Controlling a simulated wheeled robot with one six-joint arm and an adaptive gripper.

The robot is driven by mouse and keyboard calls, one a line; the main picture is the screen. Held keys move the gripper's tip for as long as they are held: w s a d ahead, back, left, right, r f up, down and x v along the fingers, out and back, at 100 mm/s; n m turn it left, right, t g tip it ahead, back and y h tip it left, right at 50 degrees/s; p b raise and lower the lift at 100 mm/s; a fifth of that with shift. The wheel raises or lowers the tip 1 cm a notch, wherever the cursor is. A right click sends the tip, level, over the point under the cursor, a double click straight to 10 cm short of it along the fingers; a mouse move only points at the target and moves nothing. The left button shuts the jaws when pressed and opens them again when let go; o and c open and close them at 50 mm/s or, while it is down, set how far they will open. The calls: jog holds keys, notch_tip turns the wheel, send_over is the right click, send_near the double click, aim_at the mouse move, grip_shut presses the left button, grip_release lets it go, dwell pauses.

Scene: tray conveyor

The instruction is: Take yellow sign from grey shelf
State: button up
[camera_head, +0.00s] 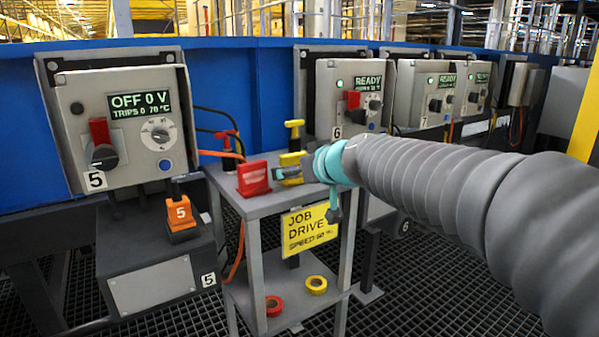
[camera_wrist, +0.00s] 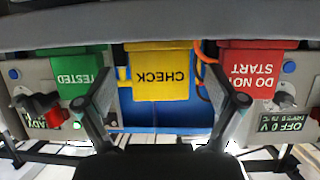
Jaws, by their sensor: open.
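The yellow sign (camera_wrist: 160,70), marked CHECK, stands on the grey shelf unit (camera_head: 225,185) and appears upside down in the wrist view. In the head view its upper part shows behind my gripper (camera_head: 290,173). My gripper (camera_wrist: 165,90) is open and empty, with one finger to each side of the yellow sign in the wrist view. I cannot tell whether the fingers are level with the sign or short of it. A red DO NOT START sign (camera_wrist: 250,72) and a green TESTED sign (camera_wrist: 75,70) stand on either side of it.
The red sign (camera_head: 254,180) sits close to my gripper. A yellow JOB DRIVE placard (camera_head: 309,230) hangs on the unit's front. Red tape (camera_head: 274,306) and yellow tape (camera_head: 316,284) lie on the lower shelf. Control boxes (camera_head: 124,125) and an orange block (camera_head: 181,220) are nearby.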

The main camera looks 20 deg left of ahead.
jog(key=shift+x, duration=1.3)
jog(key=c, duration=1.3)
jog(key=shift+c, duration=0.2)
jog(key=shift+r, duration=0.15)
